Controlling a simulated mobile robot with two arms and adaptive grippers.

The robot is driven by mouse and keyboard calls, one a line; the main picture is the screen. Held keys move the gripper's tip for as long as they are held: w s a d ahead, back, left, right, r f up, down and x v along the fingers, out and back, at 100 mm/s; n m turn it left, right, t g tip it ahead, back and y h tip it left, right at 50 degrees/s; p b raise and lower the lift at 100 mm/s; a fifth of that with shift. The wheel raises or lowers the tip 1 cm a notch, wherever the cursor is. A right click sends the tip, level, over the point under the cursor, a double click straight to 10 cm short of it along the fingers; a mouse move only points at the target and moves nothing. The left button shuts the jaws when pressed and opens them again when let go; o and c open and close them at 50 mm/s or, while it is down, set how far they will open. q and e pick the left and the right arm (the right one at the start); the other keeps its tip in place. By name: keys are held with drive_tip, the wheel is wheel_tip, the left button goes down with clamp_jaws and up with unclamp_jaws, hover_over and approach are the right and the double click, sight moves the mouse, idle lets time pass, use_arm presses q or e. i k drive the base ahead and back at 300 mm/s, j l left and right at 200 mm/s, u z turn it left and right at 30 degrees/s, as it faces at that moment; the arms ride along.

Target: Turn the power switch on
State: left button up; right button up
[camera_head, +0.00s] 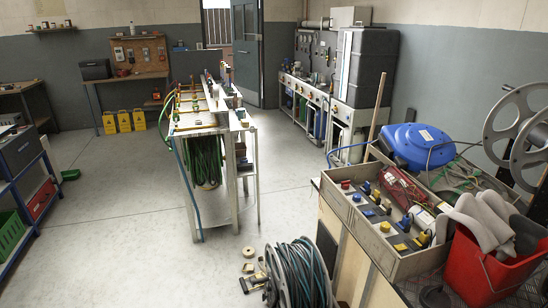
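I cannot make out a power switch for certain at this size. On the right, an open grey box (398,268) on a workbench has a sloped front row of small coloured fittings. These include a red one (345,184), a blue one (356,198) and a yellow one (400,247); I cannot tell whether any is a switch. A blue hose reel (418,145) sits behind the box. Neither of my grippers is in view.
A cable reel (298,275) stands on the floor at the bottom centre, with small items beside it. A narrow metal table (220,128) stands mid-room. A red bucket (482,272) is at bottom right. The floor (125,225) at left is clear.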

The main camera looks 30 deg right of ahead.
sight(345, 185)
drive_tip(key=i, duration=2.1)
drive_tip(key=i+z, duration=0.25)
drive_tip(key=i, duration=0.2)
drive_tip(key=i+j+z, duration=0.3)
drive_tip(key=i, duration=0.15)
drive_tip(key=i+j+z, duration=0.25)
drive_tip(key=i, duration=0.2)
drive_tip(key=l, duration=0.05)
